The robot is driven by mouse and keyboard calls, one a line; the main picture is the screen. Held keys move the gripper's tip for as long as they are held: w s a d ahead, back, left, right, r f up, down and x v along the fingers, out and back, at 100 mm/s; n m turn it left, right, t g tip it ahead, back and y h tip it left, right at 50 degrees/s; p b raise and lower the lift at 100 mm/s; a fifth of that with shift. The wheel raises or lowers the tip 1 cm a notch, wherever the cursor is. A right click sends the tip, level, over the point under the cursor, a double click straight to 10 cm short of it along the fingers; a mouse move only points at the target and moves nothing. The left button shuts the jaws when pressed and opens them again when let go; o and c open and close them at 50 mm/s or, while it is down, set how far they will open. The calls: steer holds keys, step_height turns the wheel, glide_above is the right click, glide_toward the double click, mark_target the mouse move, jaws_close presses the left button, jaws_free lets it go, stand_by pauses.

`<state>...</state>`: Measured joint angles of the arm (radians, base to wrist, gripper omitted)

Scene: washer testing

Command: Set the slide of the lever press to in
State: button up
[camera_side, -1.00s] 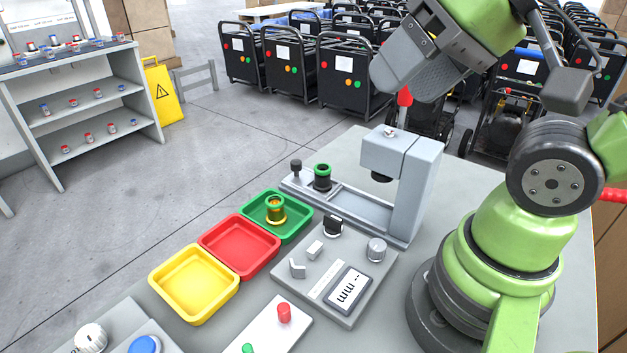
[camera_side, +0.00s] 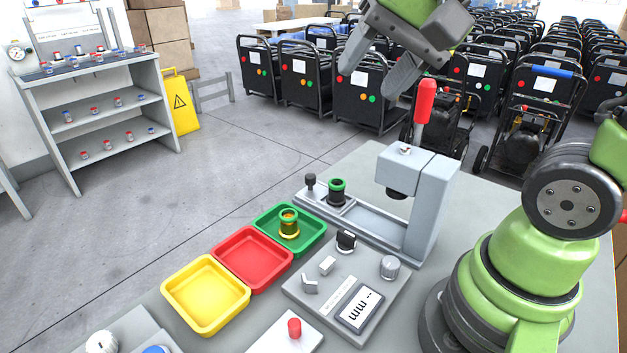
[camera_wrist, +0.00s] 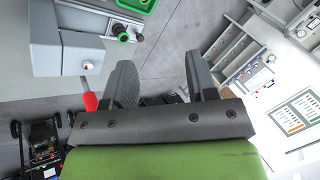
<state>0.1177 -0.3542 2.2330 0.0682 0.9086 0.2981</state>
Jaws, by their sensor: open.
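The grey lever press (camera_side: 428,205) stands on the bench, its red lever handle (camera_side: 425,100) pointing upward. Its slide (camera_side: 322,199) sits at the left end of the base track, out from under the press head (camera_side: 405,170). The slide carries a black knob (camera_side: 310,182) and a dark holder with a green ring (camera_side: 337,190). In the wrist view the green ring (camera_wrist: 122,36) and red handle (camera_wrist: 90,101) also show. My gripper (camera_side: 376,70) is open and empty, above and left of the handle, apart from it. Its two fingers (camera_wrist: 160,75) are spread in the wrist view.
Green (camera_side: 315,236), red (camera_side: 228,262) and yellow (camera_side: 190,310) trays lie left of the press; the green one holds a brass-coloured part (camera_side: 289,224). A control panel (camera_side: 325,295) with knobs and a display lies in front of the press. Space above the slide is clear.

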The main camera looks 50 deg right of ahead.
steer(key=w+d+f+m+g, duration=0.1)
steer(key=w+d+f+m, duration=0.15)
steer(key=w+m, duration=0.35)
steer(key=m+g+y, duration=0.1)
steer(key=m+g, duration=0.1)
steer(key=m, duration=1)
glide_toward(312, 175)
steer(key=f, duration=0.1)
steer(key=x, duration=0.9)
steer(key=shift+w+a+f, duration=0.15)
steer(key=shift+w+a, duration=0.1)
jaws_close()
